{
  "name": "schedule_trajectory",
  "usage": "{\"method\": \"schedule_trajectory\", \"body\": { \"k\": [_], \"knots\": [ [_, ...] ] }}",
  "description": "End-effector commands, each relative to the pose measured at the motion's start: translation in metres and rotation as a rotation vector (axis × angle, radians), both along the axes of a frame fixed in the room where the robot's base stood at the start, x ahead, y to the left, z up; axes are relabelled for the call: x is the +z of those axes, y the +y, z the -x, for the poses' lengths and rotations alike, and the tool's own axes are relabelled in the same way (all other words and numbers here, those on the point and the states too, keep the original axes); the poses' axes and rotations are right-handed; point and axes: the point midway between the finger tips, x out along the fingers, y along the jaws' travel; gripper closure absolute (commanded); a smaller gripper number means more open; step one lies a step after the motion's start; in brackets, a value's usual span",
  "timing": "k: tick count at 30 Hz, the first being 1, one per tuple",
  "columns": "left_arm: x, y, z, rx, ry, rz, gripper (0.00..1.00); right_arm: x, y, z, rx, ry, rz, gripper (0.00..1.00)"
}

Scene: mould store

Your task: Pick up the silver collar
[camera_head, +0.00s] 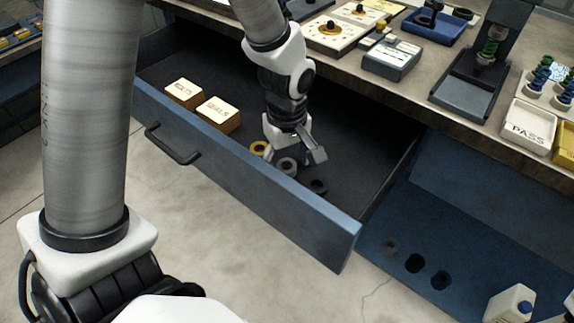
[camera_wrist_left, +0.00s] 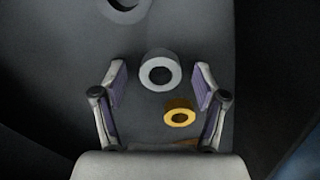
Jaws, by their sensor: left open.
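The silver collar (camera_head: 287,168) is a pale grey ring lying on the dark floor of the open drawer. In the left wrist view the silver collar (camera_wrist_left: 160,56) lies between and slightly beyond the fingertips, apart from both. My left gripper (camera_head: 294,156) is open, pointing down into the drawer over the collars; its two fingers also show in the left wrist view (camera_wrist_left: 160,84). A brass-yellow collar (camera_head: 258,148) lies close beside the silver one, nearer the gripper's base in the wrist view (camera_wrist_left: 179,104). My right gripper is out of view.
A dark collar (camera_head: 318,186) lies nearby in the drawer. Two labelled wooden boxes (camera_head: 184,93) stand at the drawer's left. The blue drawer front (camera_head: 240,165) and the bench edge above bound the space. The drawer floor behind the collars is mostly clear.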

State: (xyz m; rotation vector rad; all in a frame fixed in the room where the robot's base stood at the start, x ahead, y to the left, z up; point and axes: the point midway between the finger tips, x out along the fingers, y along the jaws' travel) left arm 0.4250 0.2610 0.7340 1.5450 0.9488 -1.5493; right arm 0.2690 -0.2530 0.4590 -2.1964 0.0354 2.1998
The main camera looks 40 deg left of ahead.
Motion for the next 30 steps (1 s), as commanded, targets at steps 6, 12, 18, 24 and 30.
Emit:
{"method": "schedule_trajectory", "body": {
  "k": [6, 12, 18, 24, 30],
  "knots": [
    [0.001, 0.000, 0.000, 0.000, -0.001, 0.000, 0.49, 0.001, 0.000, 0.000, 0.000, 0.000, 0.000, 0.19],
    [0.001, 0.000, 0.000, 0.000, -0.001, 0.000, 0.96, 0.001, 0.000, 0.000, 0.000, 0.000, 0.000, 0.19],
    [0.002, 0.000, 0.000, 0.000, -0.001, 0.000, 0.96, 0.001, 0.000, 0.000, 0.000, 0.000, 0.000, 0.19],
    [0.030, 0.000, -0.001, -0.001, -0.006, 0.000, 0.96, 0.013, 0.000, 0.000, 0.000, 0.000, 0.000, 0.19],
    [0.079, 0.000, -0.002, 0.000, -0.006, 0.000, 0.97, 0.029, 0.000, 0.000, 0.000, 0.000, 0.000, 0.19]
  ]
}}
